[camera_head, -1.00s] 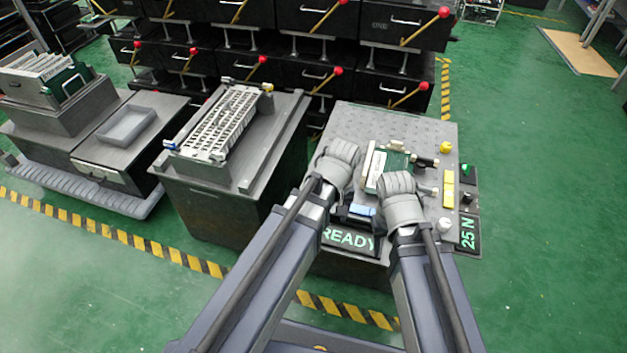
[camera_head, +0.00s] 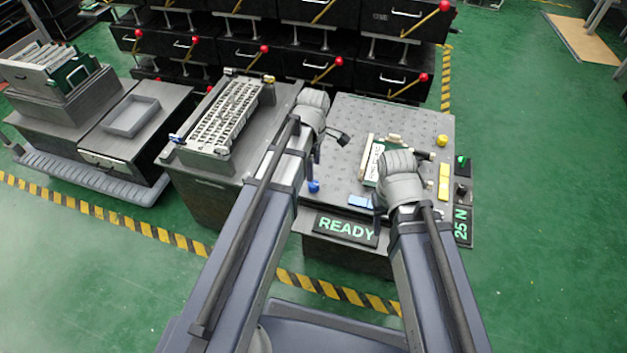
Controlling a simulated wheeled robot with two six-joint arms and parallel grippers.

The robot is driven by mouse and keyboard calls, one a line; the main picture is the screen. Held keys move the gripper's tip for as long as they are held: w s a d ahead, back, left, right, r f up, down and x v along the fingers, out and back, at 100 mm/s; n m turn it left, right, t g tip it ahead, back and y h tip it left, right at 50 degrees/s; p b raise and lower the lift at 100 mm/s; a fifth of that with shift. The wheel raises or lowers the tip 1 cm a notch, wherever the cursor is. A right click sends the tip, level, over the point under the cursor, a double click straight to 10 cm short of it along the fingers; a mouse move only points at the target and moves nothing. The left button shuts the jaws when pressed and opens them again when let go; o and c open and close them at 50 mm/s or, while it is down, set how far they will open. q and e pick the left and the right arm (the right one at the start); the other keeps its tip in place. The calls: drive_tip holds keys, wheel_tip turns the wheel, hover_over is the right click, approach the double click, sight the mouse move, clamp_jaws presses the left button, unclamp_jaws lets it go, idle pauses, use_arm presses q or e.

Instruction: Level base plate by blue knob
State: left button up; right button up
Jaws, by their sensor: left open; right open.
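The grey perforated base plate (camera_head: 350,112) lies on a dark stand. The blue knob (camera_head: 314,186) is at its front left corner, just right of my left forearm. A yellow knob (camera_head: 442,140) is at the back right. My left gripper (camera_head: 328,138) is open over the plate's left edge, behind the blue knob and apart from it; its dark fingers are partly hidden. My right gripper (camera_head: 385,190) is open over the right part of the plate, beside a board with white connectors (camera_head: 372,160); its fingers are mostly hidden. I cannot tell the plate's tilt.
A READY display (camera_head: 346,228) is on the stand's front, and a 25 N display (camera_head: 461,224) at its right. Yellow blocks (camera_head: 444,182) sit on the plate's right side. A white rack (camera_head: 225,118) stands on the neighbouring cabinet. Drawers with red-knobbed levers (camera_head: 335,62) are behind.

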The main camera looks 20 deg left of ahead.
sight(314, 183)
use_arm(q)
drive_tip(key=shift+f+b, duration=3.8)
drive_tip(key=shift+f, duration=0.1)
clamp_jaws()
